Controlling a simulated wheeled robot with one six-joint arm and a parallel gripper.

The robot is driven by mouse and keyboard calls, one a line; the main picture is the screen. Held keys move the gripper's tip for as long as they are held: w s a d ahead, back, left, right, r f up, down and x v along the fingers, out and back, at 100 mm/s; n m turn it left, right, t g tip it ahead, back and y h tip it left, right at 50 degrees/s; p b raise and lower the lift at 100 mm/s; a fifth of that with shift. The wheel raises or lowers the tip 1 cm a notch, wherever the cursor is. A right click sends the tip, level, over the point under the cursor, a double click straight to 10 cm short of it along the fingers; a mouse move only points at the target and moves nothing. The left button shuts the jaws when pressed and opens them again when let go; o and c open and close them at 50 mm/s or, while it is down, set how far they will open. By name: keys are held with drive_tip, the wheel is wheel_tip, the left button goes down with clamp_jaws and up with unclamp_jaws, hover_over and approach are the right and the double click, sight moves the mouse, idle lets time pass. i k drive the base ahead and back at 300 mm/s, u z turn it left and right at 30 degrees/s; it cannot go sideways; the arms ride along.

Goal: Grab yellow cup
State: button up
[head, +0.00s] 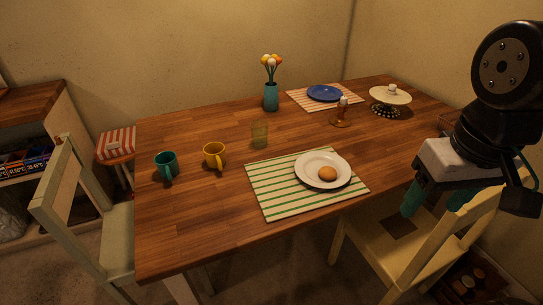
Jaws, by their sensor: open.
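The yellow cup (213,155) stands upright on the wooden table (200,221), left of the table's middle. Its handle points toward the front, slightly right. My gripper (434,203) is at the right side of the view, with teal fingers pointing down and spread apart. It is open and holds nothing that I can see. It is over the chair at the table's right front, far to the right of the yellow cup.
A striped placemat (277,197) with a white plate (310,165) lies nearer the front. A teal vase (271,98) stands behind. Chairs flank the table.

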sight(214, 152)
drive_tip(key=u, duration=0.05)
drive_tip(key=k, duration=0.6)
drive_tip(key=u, duration=0.6)
drive_tip(key=i, duration=1.45)
drive_tip(key=z, duration=0.05)
